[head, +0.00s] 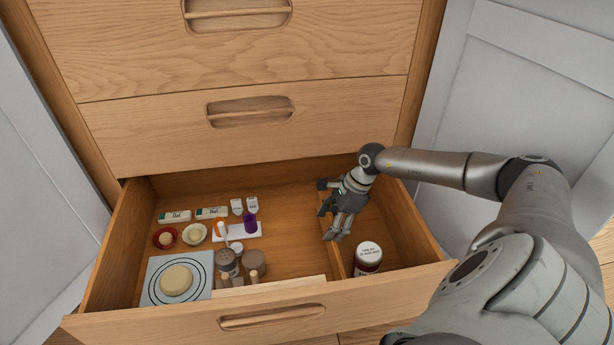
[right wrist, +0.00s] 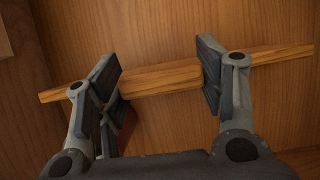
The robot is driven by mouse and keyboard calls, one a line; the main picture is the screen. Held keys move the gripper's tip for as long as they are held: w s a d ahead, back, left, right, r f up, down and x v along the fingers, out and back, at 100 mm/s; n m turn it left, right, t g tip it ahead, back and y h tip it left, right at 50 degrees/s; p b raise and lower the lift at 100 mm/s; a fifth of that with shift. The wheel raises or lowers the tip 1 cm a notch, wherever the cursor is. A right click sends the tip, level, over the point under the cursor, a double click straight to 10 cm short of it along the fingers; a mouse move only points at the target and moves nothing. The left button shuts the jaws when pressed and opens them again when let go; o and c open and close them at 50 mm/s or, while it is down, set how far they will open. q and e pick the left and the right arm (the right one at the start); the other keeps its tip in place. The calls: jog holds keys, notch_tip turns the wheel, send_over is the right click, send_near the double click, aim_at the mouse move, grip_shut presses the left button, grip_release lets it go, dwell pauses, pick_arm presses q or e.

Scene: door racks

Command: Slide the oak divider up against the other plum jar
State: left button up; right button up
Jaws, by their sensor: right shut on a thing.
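The oak divider (head: 337,262) runs front to back in the open drawer, right of its middle. My right gripper (head: 342,228) reaches down over the divider. In the right wrist view the fingers are shut on the thicker middle part of the divider (right wrist: 160,79), one at each end of that part. A jar with a white lettered lid and dark red body (head: 368,259) stands in the right compartment near the drawer front, apart from the divider. A dark red patch partly hidden behind a finger shows in the right wrist view. My left gripper is out of view.
Bare floor lies just left of the divider. The drawer front (head: 200,322) bounds the near side.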

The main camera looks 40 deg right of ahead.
jog(key=shift+s+d, duration=0.45)
jog(key=shift+d, duration=0.3)
jog(key=shift+s+d, duration=0.4)
jog(key=shift+d, duration=0.3)
jog(key=o, duration=1.5)
jog(key=shift+c, duration=0.2)
jog(key=v, duration=1.2)
jog(key=shift+s, duration=0.1)
